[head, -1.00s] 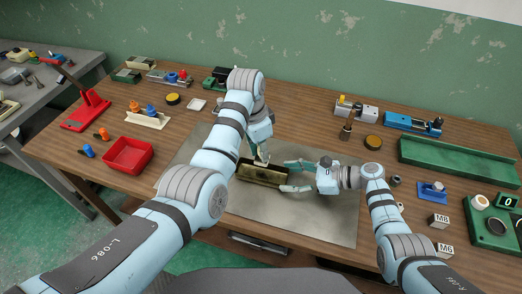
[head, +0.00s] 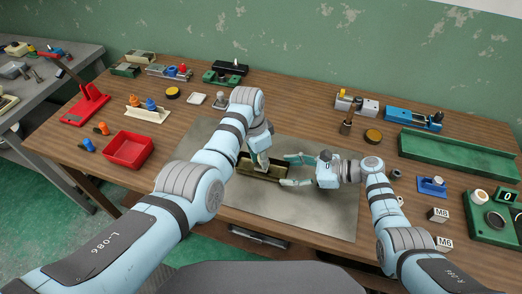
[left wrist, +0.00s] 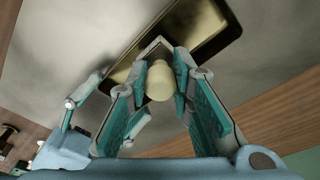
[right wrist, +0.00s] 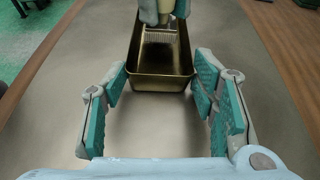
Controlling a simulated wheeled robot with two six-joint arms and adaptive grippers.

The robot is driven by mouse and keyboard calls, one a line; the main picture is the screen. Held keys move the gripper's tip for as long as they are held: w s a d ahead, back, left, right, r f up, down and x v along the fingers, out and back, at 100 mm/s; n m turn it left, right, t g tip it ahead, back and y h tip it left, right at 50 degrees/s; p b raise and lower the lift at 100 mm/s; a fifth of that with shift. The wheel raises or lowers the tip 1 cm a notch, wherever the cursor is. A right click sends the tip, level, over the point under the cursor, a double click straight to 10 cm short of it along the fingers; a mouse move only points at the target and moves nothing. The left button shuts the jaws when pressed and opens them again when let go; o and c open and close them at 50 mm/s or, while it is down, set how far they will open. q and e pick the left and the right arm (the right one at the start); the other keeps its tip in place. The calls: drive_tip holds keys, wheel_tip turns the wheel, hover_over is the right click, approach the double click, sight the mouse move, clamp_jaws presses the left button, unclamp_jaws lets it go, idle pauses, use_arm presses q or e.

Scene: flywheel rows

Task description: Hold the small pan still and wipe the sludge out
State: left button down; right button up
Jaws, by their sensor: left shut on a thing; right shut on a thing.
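The small pan (head: 258,177) is a narrow brass-coloured trough on the grey mat (head: 325,215). My right gripper (head: 286,170) is shut across its right end, one finger on each long side; the pan's near end (right wrist: 160,82) shows between the fingers in the right wrist view. My left gripper (head: 262,164) is shut on a brush, whose cream handle (left wrist: 158,82) shows in the left wrist view. Its pale bristles (right wrist: 160,37) are down inside the pan, toward the far end in the right wrist view. The pan's floor has darker patches; how much sludge there is I cannot tell.
A red tray (head: 128,153) and a cream rack (head: 148,114) stand left of the mat. A long green channel (head: 455,158), a blue fixture (head: 432,187) and marked blocks (head: 438,215) are at the right. The mat's front area is clear.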

use_arm(q)
drive_tip(key=shift+f, duration=0.55)
idle(0.6)
